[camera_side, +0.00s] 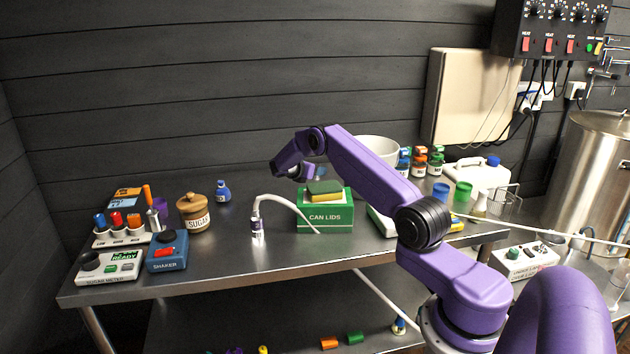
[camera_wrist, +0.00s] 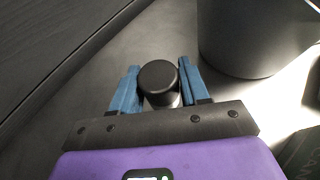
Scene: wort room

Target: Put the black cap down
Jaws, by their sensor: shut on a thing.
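The black cap (camera_wrist: 158,76) shows in the wrist view as a round black top on a small, pale-sided body. It sits between the two blue fingers of my gripper (camera_wrist: 157,90), which is shut on it. The steel surface shows beyond the cap; I cannot tell whether the cap touches it. In the side view my gripper (camera_side: 300,176) is above the back of the steel table (camera_side: 240,258), behind the green CAN LIDS box (camera_side: 325,217). The cap cannot be made out in the side view.
A big pale bucket (camera_side: 376,150) stands close right of my gripper, also large in the wrist view (camera_wrist: 250,40). A sponge (camera_side: 324,190) lies on the green box.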

